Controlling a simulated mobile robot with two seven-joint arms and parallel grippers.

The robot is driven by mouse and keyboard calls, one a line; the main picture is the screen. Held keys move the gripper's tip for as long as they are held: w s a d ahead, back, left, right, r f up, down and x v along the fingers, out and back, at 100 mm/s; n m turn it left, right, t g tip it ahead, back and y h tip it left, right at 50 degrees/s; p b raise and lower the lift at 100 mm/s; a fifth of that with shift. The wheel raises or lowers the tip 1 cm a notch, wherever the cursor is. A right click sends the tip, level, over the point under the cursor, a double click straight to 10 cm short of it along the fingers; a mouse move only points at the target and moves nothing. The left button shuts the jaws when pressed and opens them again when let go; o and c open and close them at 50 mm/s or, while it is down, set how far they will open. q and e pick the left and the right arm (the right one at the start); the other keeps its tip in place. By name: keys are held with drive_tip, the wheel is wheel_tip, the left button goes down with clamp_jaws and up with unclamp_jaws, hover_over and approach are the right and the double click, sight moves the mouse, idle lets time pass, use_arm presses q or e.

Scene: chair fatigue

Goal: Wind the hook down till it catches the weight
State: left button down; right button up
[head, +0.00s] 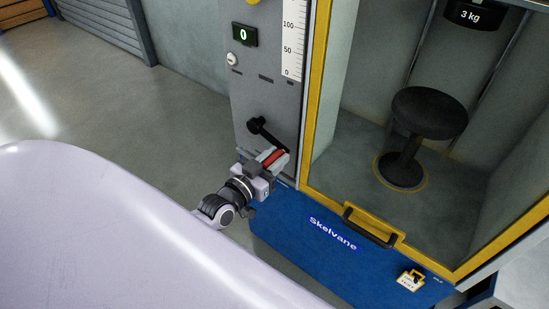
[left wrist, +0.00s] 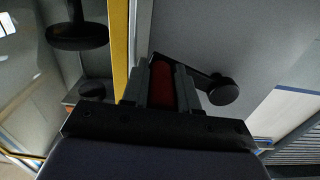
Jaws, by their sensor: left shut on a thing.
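My left gripper (head: 268,163) is shut on the red handle (head: 275,157) of a black crank (head: 264,132) on the grey front panel. The crank arm runs up and left from the grip to its hub in the head view. The left wrist view also shows the red handle (left wrist: 162,84) between the fingers, with the black crank arm (left wrist: 185,67) leading right to its round hub (left wrist: 223,91). A black weight (head: 475,14) marked "3 kg" hangs at the top right behind the yellow frame, cut off by the picture edge. I cannot make out the hook. My right gripper is not in view.
A black stool (head: 428,113) stands inside the test bay, framed in yellow (head: 310,100). The panel has a display (head: 244,35) reading 0 and a scale (head: 292,40). Floor at left is clear.

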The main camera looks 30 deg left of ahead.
use_arm(q)
wheel_tip(320, 180, up, 2)
drive_tip(key=shift+d+n+p, duration=0.15)
drive_tip(key=shift+n+p, duration=0.65)
drive_tip(key=shift+p, duration=0.4)
drive_tip(key=shift+r+n+p, duration=0.2)
drive_tip(key=shift+n+p, duration=0.1)
drive_tip(key=shift+r+n, duration=0.2)
drive_tip(key=shift+n, duration=0.1)
drive_tip(key=shift+w, duration=0.1)
drive_tip(key=c, duration=0.9)
unclamp_jaws()
drive_tip(key=shift+o, duration=0.2)
drive_tip(key=shift+d, duration=0.1)
drive_tip(key=shift+f, duration=0.15)
drive_tip(key=s, duration=0.7)
drive_tip(key=shift+s+a, duration=0.15)
drive_tip(key=shift+a, duration=0.15)
